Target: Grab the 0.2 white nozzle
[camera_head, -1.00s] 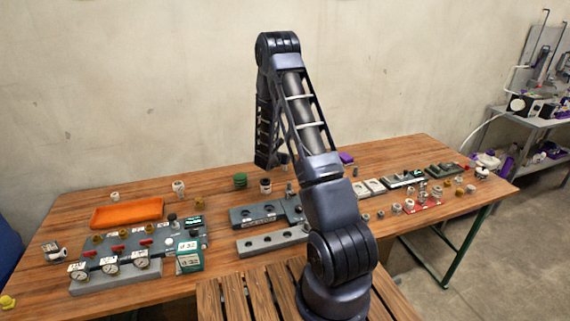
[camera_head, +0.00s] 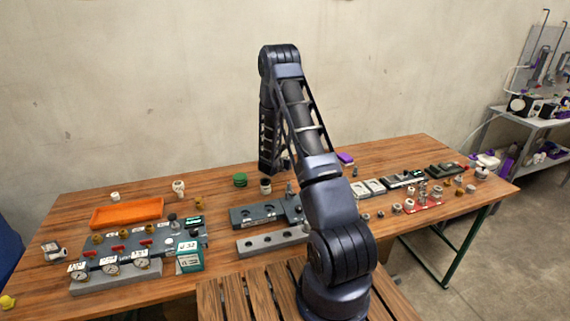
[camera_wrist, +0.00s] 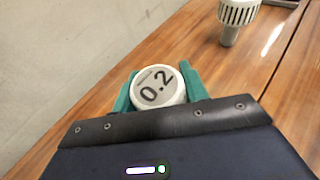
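The 0.2 white nozzle (camera_wrist: 158,87) shows in the wrist view as a round white cap with "0.2" on its light grey face. Its cap faces the camera and hides whatever is below it. My gripper (camera_wrist: 160,82) has its teal fingers close against both sides of the nozzle, with no clear gap. Whether the nozzle is lifted off the wooden table (camera_wrist: 85,145) cannot be told.
A white ribbed piece with a grey stem (camera_wrist: 238,12) stands up and right in the wrist view. In the head view, an orange tray (camera_head: 127,212) and a gauge panel are at left, a green piece (camera_head: 240,180) near my arm, and several small fittings at right.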

